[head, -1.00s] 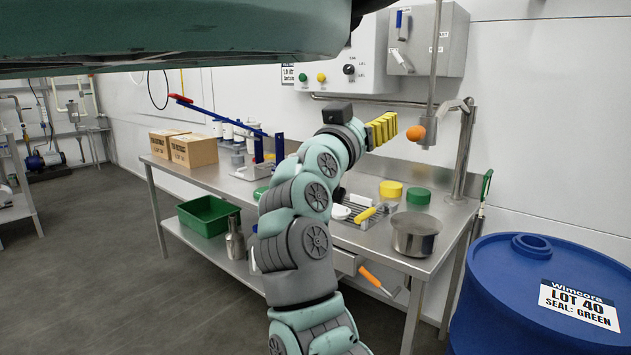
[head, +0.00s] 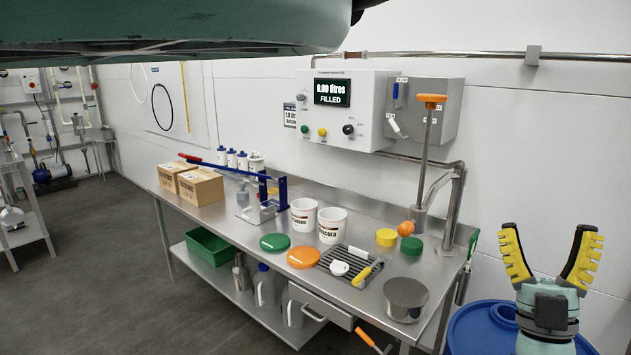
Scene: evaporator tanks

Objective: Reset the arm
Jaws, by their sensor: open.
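My gripper (head: 548,262) is at the lower right of the head view, pointing up. Its yellow-padded fingers are spread wide apart with nothing between them. It is in front of the white wall, to the right of the steel bench (head: 210,213) and above the blue drum (head: 468,322). The gripper touches nothing that I can see. Most of my arm below the wrist is out of view.
The bench holds two boxes (head: 200,187), two white tubs (head: 332,226), orange (head: 303,257), green and yellow lids, a steel pot (head: 405,298) and a lever press (head: 262,200). A control box (head: 343,110) reads "0.00 litres FILLED". Floor at left is clear.

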